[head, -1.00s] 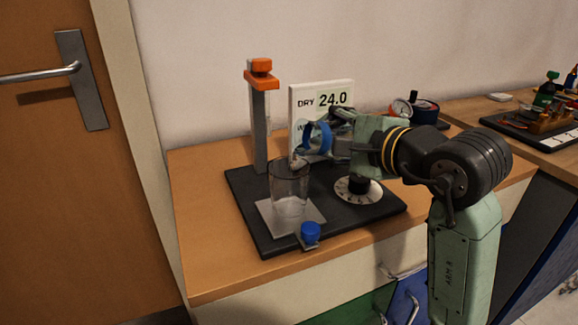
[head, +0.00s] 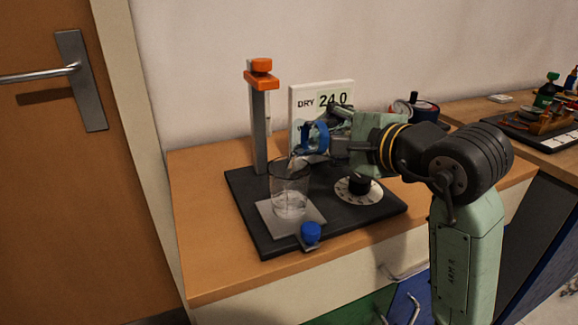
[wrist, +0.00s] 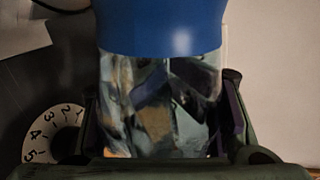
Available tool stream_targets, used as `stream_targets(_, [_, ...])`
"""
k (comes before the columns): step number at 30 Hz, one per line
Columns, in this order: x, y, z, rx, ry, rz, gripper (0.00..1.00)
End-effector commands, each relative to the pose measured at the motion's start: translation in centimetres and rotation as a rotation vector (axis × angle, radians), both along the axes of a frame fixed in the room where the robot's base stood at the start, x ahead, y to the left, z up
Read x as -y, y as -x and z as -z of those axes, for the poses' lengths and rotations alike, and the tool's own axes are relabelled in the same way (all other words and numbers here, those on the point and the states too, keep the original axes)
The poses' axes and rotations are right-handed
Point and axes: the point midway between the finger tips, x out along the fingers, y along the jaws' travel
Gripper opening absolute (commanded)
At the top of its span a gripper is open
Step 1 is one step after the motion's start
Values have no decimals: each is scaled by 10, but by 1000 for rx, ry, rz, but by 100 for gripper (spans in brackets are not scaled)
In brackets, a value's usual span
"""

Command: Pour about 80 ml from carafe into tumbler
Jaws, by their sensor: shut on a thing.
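The clear carafe with a blue band (head: 316,137) is held tilted in the head view, its mouth towards the left, just above the tumbler's rim. The clear tumbler (head: 290,188) stands upright on a light square plate (head: 267,222). Something pale shows low in the tumbler, but its level is hard to read. I cannot clearly make out a stream. My gripper (head: 337,143) is shut around the carafe. In the wrist view the carafe's blue band (wrist: 165,25) and clear body (wrist: 160,105) fill the space between the fingers.
A black base board (head: 255,226) carries a grey post with an orange clamp (head: 261,80), a blue knob (head: 311,233) and a numbered dial (head: 358,190). A sign (head: 322,98) reading "DRY 24.0" stands behind. Gauges (head: 414,108) stand behind my arm.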

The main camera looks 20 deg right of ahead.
Motion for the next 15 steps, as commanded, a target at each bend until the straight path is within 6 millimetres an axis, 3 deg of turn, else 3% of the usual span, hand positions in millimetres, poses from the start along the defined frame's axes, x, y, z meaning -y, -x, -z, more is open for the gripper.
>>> stream_targets(15, [-1,0,-3,4,28,1,0])
